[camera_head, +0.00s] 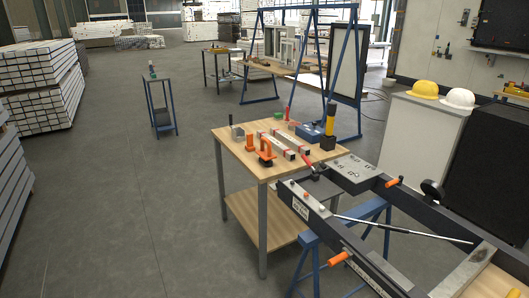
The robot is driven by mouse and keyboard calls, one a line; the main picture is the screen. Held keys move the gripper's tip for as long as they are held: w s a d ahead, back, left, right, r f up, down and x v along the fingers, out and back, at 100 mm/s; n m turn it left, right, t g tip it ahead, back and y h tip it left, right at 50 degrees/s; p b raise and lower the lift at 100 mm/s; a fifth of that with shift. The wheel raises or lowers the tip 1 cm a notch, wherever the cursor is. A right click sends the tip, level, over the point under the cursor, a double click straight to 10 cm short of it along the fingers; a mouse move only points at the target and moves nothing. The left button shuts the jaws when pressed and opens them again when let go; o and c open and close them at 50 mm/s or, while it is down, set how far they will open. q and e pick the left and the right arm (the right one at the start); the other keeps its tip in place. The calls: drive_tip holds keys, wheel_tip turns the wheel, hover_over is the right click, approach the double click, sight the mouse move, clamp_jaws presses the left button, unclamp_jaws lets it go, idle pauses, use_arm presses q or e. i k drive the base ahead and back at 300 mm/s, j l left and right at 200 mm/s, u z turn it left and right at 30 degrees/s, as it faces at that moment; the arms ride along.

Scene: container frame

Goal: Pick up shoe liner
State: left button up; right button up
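No object can be identified for certain as the shoe liner. Two long pale bars with red marks, a nearer-left one (275,146) and one beside it to the right (291,144), lie side by side on a wooden-topped workbench (228,137); either may be the liner, but I cannot tell. Orange clamp-like tools (265,152) stand at the bench's front left. Neither of my grippers is in view.
A dark metal frame (411,208) on blue trestles stands right of the bench, with orange-handled clamps and a thin rod (400,229) across it. A white cabinet (416,135) carries a yellow helmet (425,89) and a white helmet (458,98). The floor at left front is clear.

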sight(250, 147)
drive_tip(key=i+j+z, duration=0.1)
drive_tip(key=i+j, duration=0.55)
drive_tip(key=i+j+z, duration=0.25)
drive_tip(key=i+j, duration=0.4)
drive_tip(key=i, duration=0.3)
drive_tip(key=i+j+z, duration=0.25)
drive_tip(key=i+j, duration=0.6)
drive_tip(key=i+j+z, duration=0.25)
drive_tip(key=i+j, duration=0.55)
drive_tip(key=j, duration=0.15)
